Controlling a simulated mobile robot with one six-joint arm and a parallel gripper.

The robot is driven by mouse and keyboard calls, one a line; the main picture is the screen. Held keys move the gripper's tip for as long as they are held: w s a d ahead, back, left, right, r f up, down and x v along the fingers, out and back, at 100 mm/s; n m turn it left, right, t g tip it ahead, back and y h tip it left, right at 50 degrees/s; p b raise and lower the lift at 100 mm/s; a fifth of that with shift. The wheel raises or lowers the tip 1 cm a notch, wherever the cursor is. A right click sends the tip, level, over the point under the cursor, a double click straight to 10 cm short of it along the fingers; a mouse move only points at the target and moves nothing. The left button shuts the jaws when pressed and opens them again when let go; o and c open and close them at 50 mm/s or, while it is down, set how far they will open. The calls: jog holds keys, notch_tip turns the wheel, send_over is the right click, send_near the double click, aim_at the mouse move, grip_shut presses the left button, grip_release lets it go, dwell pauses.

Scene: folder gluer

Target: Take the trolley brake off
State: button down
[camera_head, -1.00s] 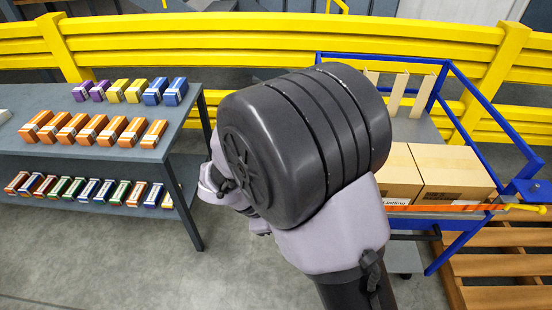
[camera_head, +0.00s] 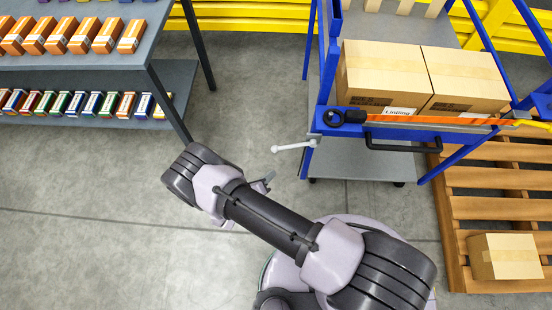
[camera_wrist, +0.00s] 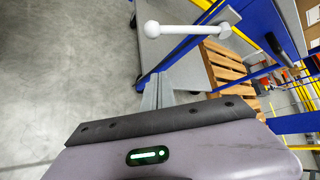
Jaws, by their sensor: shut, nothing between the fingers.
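The trolley (camera_head: 362,160) has a blue frame and grey decks and carries cardboard boxes. A white lever (camera_head: 293,147) with a ball end sticks out to the left from its near left corner. In the wrist view the lever (camera_wrist: 187,28) lies across the top, its ball at the left and its other end at the blue frame. My gripper (camera_head: 266,182) is below and left of the lever in the head view, apart from it. In the wrist view its fingers (camera_wrist: 157,90) are shut and empty, pointing towards the lever.
A grey shelf table (camera_head: 170,80) with rows of small coloured boxes stands at the upper left. A wooden pallet (camera_head: 500,207) with a carton (camera_head: 505,257) lies at the right. A yellow barrier (camera_head: 255,43) runs behind. The floor at the left is clear.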

aim_at(293, 147)
jog(key=b+x, duration=0.4)
jog(key=x, duration=0.6)
jog(key=w+a+r, duration=0.1)
jog(key=a+r+b, duration=0.1)
jog(key=shift+w+a+r, duration=0.2)
jog(key=shift+w+r, duration=0.15)
jog(key=shift+r, duration=0.05)
jog(key=shift+r, duration=0.1)
